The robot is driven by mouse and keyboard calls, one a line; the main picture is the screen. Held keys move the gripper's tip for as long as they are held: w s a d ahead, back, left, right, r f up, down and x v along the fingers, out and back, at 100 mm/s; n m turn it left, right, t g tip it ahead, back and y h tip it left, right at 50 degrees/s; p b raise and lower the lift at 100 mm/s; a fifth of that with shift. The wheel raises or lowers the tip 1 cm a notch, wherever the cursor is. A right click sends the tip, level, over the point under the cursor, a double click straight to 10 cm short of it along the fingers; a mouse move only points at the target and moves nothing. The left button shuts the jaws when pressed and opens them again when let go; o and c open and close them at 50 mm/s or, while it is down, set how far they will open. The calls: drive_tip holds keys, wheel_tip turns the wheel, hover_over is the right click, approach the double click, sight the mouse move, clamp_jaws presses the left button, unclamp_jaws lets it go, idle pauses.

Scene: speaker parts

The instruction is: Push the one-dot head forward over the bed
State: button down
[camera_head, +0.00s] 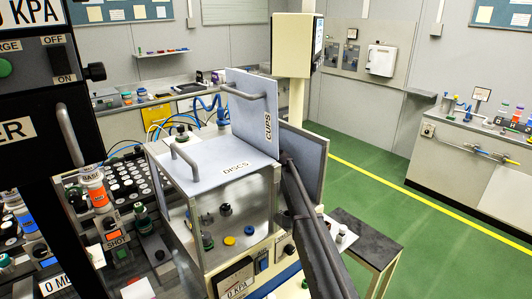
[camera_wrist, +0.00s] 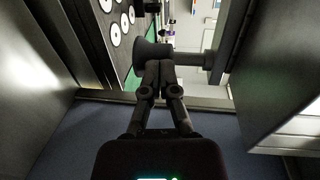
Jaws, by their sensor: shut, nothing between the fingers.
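My gripper (camera_wrist: 157,66) is shut and empty in the wrist view. Its fingertips are at a dark round knob (camera_wrist: 148,52) on a short dark bar (camera_wrist: 190,59) running to the right; I cannot tell whether they touch. I see no dot mark on this knob, so I cannot tell whether it is the one-dot head. No bed can be made out for sure. In the head view my arm reaches up to the cabinet with the open grey CUPS panel (camera_head: 253,112), and my fingertips are not clearly visible there.
The cabinet's DISCS lid (camera_head: 215,160) has a handle, and small coloured parts sit inside behind clear walls. A dark panel with white discs (camera_wrist: 115,33) lies left of my fingers, and grey walls stand close on both sides. The green floor (camera_head: 400,215) at right is open.

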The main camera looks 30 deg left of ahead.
drive_tip(key=shift+x, duration=0.85)
drive_tip(key=shift+r, duration=0.15)
drive_tip(key=p+v, duration=0.2)
drive_tip(key=v, duration=1.2)
